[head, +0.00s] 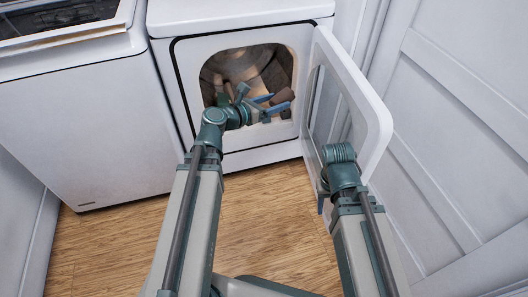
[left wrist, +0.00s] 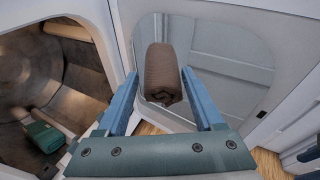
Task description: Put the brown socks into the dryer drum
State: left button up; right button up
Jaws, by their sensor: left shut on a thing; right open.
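The rolled brown socks (head: 282,97) are held between the blue fingers of my left gripper (head: 272,103), at the right side of the dryer opening. In the left wrist view the brown socks (left wrist: 163,72) stick up between the fingertips (left wrist: 160,88), with the door behind them. The dryer drum (head: 240,62) is open to view and also shows at the left of the left wrist view (left wrist: 35,70). My right gripper (head: 322,198) is low beside the open door, mostly hidden by its own wrist; a blue finger shows.
The dryer door (head: 375,115) stands wide open to the right, near my right arm. A green item (left wrist: 45,135) lies inside the drum. A white washer (head: 85,120) stands left of the dryer. Wooden floor (head: 265,220) in front is clear.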

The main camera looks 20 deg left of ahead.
pick_arm(q)
jog(key=w+a+f+n+t+y+b, duration=0.1)
jog(key=a+f+y+b, duration=0.1)
jog(key=f+b, duration=0.7)
jog(key=w+a+f+n+t+y+b, duration=0.1)
jog(key=a+f+t+y+b, duration=0.1)
jog(key=f+b, duration=0.8)
jog(key=shift+w+a+f+n+t+y+b, duration=0.15)
jog(key=shift+w+f+n+t+y+b, duration=0.15)
jog(key=shift+w+y+b, duration=0.25)
pick_arm(e)
notch_tip(320, 180, down, 23)
jog(key=shift+r, duration=0.2)
pick_arm(q)
jog(key=shift+a, duration=0.1)
pick_arm(e)
jog(key=shift+w, duration=0.2)
